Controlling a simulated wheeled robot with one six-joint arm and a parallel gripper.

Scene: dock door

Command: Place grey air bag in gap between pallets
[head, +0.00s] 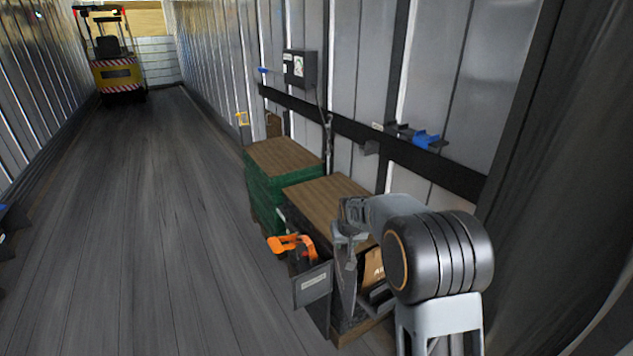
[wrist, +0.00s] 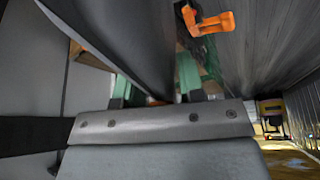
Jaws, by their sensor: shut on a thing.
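My gripper (head: 346,245) is at the end of the arm, over the near side of the nearer load. It is shut on the grey air bag (head: 350,276), which seems to hang thin and nearly edge-on below it. In the wrist view the bag (wrist: 112,38) spreads as a broad grey sheet from between my fingers (wrist: 155,98). The farther pallet load (head: 278,157) is green with a wooden top. The nearer pallet load (head: 328,198) also has a wooden top. The gap between them is narrow, and its depth is hidden.
An orange-handled tool (head: 288,243) and a grey labelled panel (head: 313,286) stand beside the nearer load. A brown printed bag (head: 373,268) is partly hidden by my arm. A ribbed wall with a black rail (head: 360,132) runs along the right.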

